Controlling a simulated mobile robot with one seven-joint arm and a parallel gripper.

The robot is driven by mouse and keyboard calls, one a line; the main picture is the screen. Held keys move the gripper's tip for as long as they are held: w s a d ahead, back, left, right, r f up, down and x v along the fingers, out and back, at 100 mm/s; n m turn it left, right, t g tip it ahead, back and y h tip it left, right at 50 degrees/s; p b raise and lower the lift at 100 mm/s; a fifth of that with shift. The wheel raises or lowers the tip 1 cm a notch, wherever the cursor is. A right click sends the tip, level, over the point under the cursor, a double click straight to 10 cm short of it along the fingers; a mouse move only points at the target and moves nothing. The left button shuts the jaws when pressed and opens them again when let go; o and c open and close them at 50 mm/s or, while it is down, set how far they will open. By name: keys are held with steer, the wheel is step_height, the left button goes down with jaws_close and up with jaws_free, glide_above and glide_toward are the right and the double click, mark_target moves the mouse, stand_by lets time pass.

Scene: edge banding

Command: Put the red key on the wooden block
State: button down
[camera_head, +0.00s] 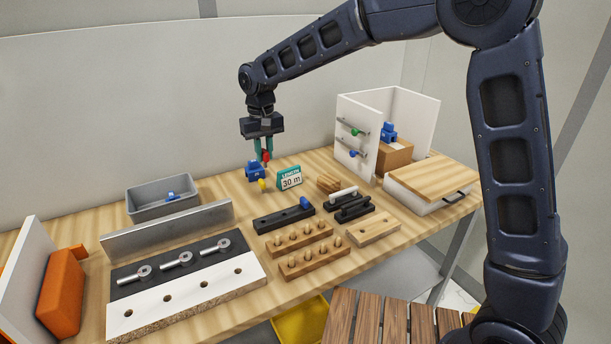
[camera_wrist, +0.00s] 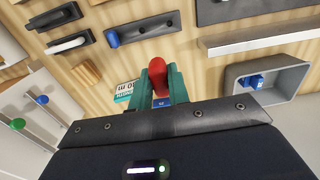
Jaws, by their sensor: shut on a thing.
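My gripper (camera_head: 264,155) is shut on the red key (camera_head: 267,156) and holds it above the table, near the back. In the wrist view the red key (camera_wrist: 157,73) sticks out between the green fingers; the part between them is hidden. A light wooden block (camera_head: 374,229) lies at the front right of the table, well apart from the key. Two other wooden blocks, with pegs (camera_head: 299,238) (camera_head: 314,258), lie to its left. I cannot tell which one the task names.
A black block (camera_head: 283,218) with a blue piece and black clamps (camera_head: 350,206) stand farther forward. A grey bin (camera_head: 150,209) is left.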

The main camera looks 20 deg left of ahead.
steer(key=w+d+r, duration=0.2)
steer(key=w+d, duration=0.3)
steer(key=w, duration=0.7)
steer(key=r, duration=0.1)
glide_above(329, 178)
step_height(329, 178, down, 19)
steer(key=shift+f, duration=0.1)
steer(key=shift+f, duration=0.1)
steer(key=c, duration=1.3)
jaws_free()
steer(key=shift+c, duration=0.2)
